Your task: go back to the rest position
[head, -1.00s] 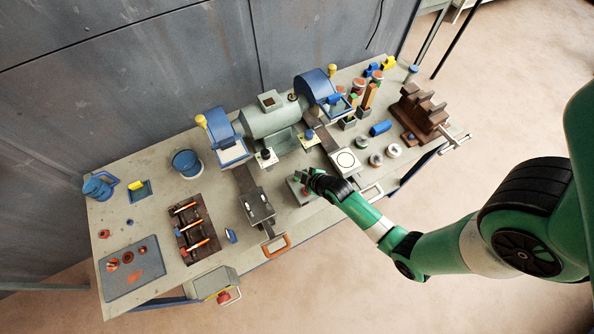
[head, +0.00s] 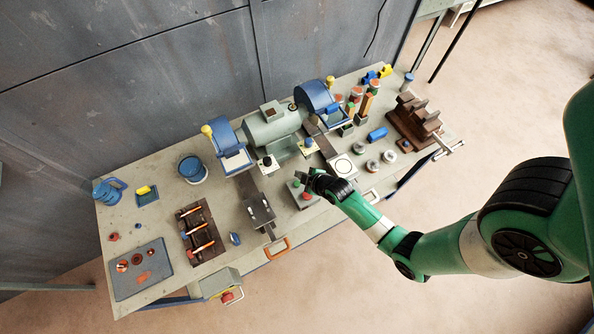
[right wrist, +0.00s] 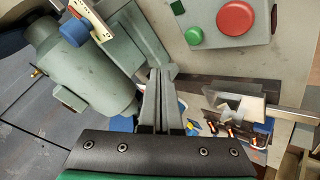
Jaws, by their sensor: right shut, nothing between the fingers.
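My right gripper (head: 308,176) is over the front middle of the workbench (head: 150,235), just above a small control box with a green and a red button (head: 302,194). In the right wrist view its two fingers (right wrist: 158,95) are together with nothing between them, and the button box (right wrist: 215,22) shows at the top, apart from the fingertips. A green arm comes in from the right to this gripper. My left gripper is not in view.
A grey-green bench grinder (head: 275,130) with blue guards stands behind the gripper. A blue cup (head: 193,168), a tool rack (head: 200,232) and a brown stepped block (head: 415,120) stand on the bench. Floor in front is clear.

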